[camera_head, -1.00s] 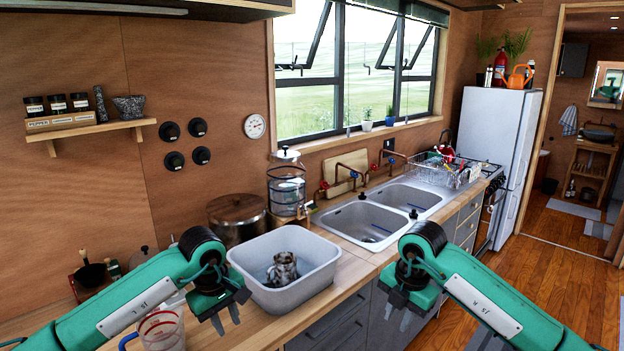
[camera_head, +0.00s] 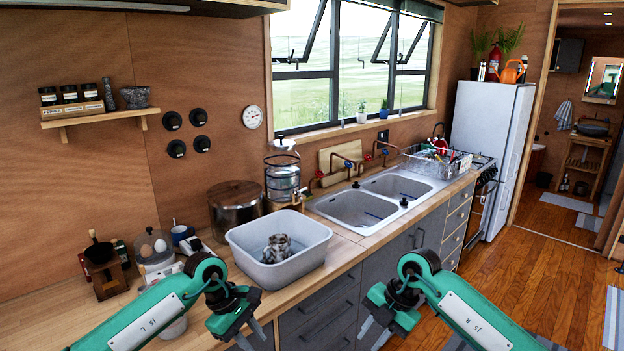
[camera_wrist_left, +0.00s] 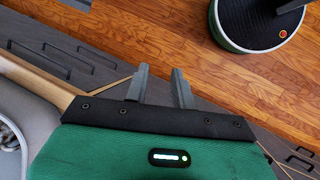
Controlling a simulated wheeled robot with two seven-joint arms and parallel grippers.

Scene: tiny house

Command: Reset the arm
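My left gripper (camera_head: 246,335) hangs in front of the counter edge, below the grey tub, with its fingers pointing down. In the left wrist view its two fingers (camera_wrist_left: 160,86) stand apart with nothing between them. My right gripper (camera_head: 376,330) hangs in front of the drawers to the right of the tub. Its fingers point down and are spread apart, with nothing seen between them. Both arms are bent and green.
A steel pot (camera_head: 222,212) stands behind. Wooden floor (camera_head: 545,275) is open at right.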

